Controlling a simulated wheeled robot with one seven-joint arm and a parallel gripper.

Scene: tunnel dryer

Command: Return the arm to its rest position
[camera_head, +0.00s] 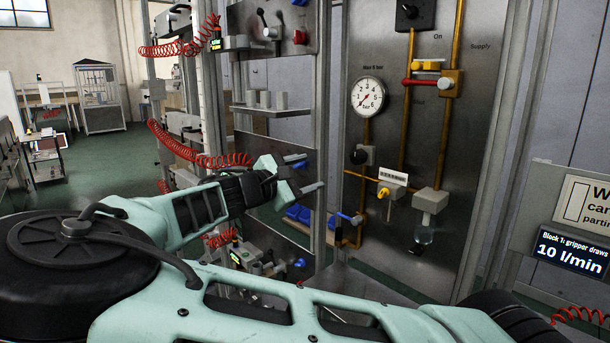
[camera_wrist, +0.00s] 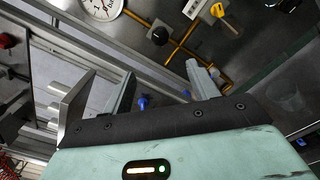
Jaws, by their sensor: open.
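My pale green arm stretches across the lower part of the head view. My gripper (camera_head: 305,176) is at its far end, in front of the metal panels and left of the gauge panel. In the wrist view my gripper (camera_wrist: 161,72) has its two grey fingers apart with nothing between them. Panel pipework shows beyond the fingers. Whether a finger touches any fitting cannot be told.
Red coiled hoses (camera_head: 185,148) hang at left. A flow display (camera_head: 572,250) stands at right. Open floor lies far left.

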